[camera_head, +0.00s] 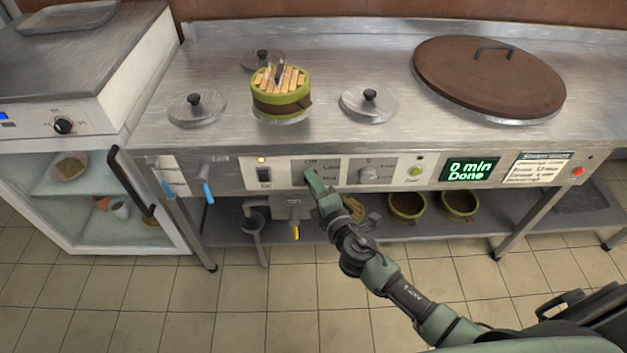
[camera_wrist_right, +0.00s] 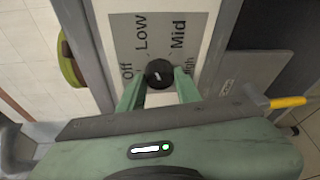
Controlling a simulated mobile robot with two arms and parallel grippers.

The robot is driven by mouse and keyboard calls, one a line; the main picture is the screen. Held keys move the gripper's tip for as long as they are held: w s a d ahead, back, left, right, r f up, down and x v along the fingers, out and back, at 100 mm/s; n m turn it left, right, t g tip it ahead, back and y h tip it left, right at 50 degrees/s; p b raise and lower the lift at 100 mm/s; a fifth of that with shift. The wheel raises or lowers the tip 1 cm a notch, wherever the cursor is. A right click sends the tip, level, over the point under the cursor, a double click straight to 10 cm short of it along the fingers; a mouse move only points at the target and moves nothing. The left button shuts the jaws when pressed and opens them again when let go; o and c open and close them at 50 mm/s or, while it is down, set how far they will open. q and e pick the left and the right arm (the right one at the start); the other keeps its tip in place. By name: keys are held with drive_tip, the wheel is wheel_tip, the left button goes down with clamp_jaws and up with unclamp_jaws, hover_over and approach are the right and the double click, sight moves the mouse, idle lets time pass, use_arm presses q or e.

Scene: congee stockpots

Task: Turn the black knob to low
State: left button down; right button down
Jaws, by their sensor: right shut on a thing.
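The black knob (camera_wrist_right: 160,73) shows in the right wrist view, on a grey dial plate (camera_wrist_right: 153,32) marked Off, Low, Mid and High. A short white mark shows on its face, but I cannot tell which label it points to. My right gripper (camera_wrist_right: 158,82) has its two green fingers on either side of the knob and is shut on it. In the head view my right gripper (camera_head: 311,176) is at the front panel and hides the knob. My left gripper is not in view.
Above are a green-banded steamer (camera_head: 281,103) and a large brown lid (camera_head: 488,80).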

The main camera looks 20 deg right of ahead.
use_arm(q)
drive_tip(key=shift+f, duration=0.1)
use_arm(e)
drive_tip(key=shift+f, duration=0.1)
drive_tip(key=c, duration=1)
unclamp_jaws()
drive_tip(key=shift+s, duration=0.1)
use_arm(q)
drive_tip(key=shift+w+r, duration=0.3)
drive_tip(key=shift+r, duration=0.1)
use_arm(e)
drive_tip(key=s+r, duration=0.1)
drive_tip(key=s, duration=0.6)
drive_tip(key=shift+s+d, duration=0.25)
drive_tip(key=shift+d, duration=0.1)
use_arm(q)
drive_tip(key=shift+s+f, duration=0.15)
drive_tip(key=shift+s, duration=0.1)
